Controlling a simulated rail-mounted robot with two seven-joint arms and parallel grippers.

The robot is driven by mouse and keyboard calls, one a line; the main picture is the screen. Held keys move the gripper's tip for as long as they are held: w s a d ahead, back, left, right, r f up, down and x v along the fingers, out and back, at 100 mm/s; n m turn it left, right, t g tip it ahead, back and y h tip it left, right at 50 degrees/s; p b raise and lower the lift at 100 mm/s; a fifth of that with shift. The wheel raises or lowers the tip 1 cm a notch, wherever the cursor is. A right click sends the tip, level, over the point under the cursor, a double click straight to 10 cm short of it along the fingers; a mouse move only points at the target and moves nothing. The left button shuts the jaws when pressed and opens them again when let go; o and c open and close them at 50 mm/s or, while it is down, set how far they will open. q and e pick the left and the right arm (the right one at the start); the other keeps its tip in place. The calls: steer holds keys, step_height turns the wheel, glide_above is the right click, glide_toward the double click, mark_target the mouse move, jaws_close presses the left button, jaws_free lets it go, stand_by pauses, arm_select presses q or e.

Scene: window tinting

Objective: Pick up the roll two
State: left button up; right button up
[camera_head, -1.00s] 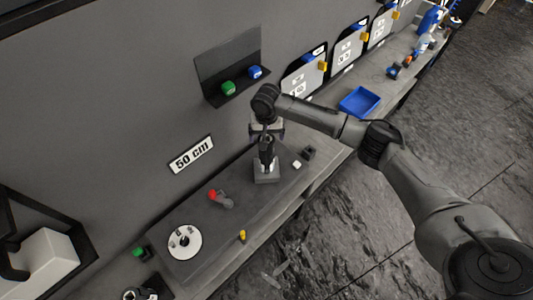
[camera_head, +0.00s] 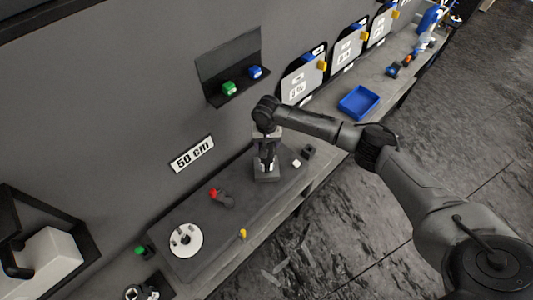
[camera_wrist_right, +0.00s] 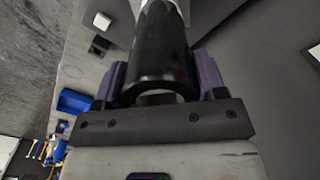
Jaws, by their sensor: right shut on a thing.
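My right gripper (camera_head: 267,148) is over the grey holder block (camera_head: 267,174) on the dark bench board. In the right wrist view, its purple fingers are on both sides of a black roll (camera_wrist_right: 162,50), shut on it. The roll is a dark cylinder with a pale inside at its far end. In the head view the roll is mostly hidden by the gripper and stands roughly upright at the holder. I cannot tell whether it is clear of the holder. My left gripper is not in view.
On the board (camera_head: 199,213) are a white disc (camera_head: 185,241), a red-tipped tool (camera_head: 222,198) and a yellow piece (camera_head: 242,234). A blue tray (camera_head: 359,102) lies to the right. A wall shelf (camera_head: 239,90) with green and blue items is behind my right arm.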

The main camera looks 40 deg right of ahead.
steer(key=c, duration=0.9)
steer(key=shift+r, duration=0.2)
